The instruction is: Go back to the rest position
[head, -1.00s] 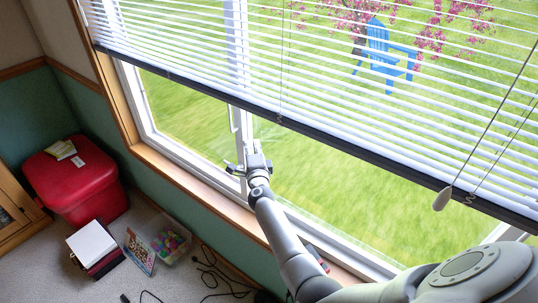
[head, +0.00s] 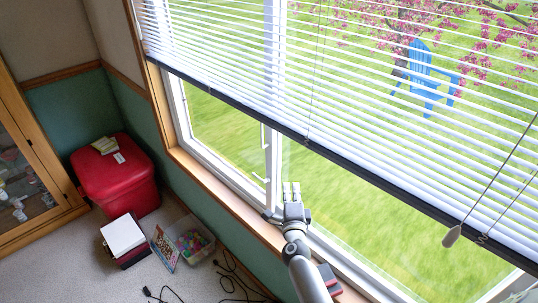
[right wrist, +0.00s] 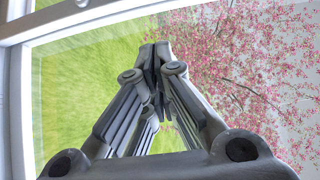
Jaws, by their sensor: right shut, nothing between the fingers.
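My right gripper (head: 291,190) is in front of the window, just above the wooden sill (head: 233,200), pointing toward the glass. In the right wrist view its fingers (right wrist: 155,52) meet at the tips with nothing between them. Grass and pink blossom show behind them through the glass. My right arm comes up from the bottom of the head view. My left gripper is not in view.
White blinds (head: 350,80) cover the upper window, with a cord pull (head: 452,236) hanging at the right. A red and dark object (head: 328,279) is beside my arm on the sill. Below are a red bin (head: 116,182), a toy box (head: 192,238), a book (head: 164,247) and floor cables (head: 232,275).

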